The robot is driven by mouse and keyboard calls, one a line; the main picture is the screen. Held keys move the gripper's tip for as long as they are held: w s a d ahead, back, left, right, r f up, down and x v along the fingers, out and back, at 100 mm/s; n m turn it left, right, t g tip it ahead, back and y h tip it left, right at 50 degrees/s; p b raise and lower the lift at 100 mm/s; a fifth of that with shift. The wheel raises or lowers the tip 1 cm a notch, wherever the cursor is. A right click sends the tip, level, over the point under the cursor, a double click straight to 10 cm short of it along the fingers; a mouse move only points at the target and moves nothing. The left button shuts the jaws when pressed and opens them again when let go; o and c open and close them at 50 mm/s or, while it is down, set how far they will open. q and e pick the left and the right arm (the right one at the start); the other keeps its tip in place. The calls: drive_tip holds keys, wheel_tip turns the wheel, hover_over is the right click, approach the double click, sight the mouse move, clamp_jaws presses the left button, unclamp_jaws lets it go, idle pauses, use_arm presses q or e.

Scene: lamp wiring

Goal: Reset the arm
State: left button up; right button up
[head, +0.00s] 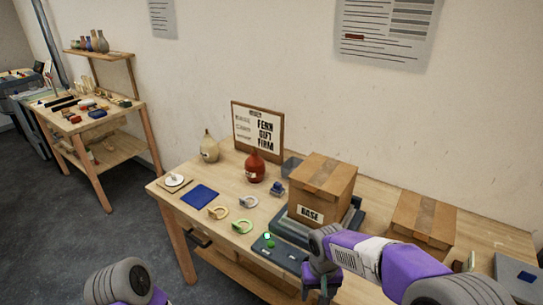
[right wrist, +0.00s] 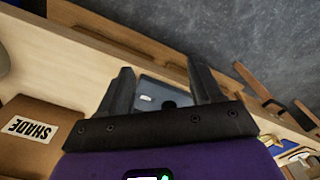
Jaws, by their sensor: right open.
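My right arm comes in from the lower right of the head view. Its purple gripper (head: 320,286) hangs over the front edge of the wooden table, pointing down, in front of the cardboard box labelled BASE (head: 310,212). In the right wrist view the two dark fingers (right wrist: 162,88) are spread, with nothing held between them. A grey-blue panel (right wrist: 150,92) with a white label shows beyond the gap. Of my left arm, only a purple and grey link shows at the bottom left of the head view; its gripper is out of frame.
A dark pad with a green light (head: 268,240) lies beside the BASE box. Another carton (head: 424,222) stands to the right; a SHADE label (right wrist: 33,129) shows in the wrist view. Rings, a blue mat (head: 200,196), a red vase (head: 255,167) and a sign board (head: 258,130) occupy the left side.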

wheel_tip(320, 180, down, 10)
drive_tip(key=s+y, duration=0.1)
use_arm(q)
drive_tip(key=shift+w, duration=0.15)
use_arm(e)
drive_tip(key=s+a+f+m+y, duration=0.2)
drive_tip(key=s+f+m+y, duration=0.1)
drive_tip(key=s+f, duration=1.1)
wheel_tip(320, 180, down, 2)
drive_tip(key=shift+s+a+f+t, duration=0.1)
drive_tip(key=shift+s+a+t, duration=0.2)
drive_tip(key=shift+s, duration=0.1)
idle(0.4)
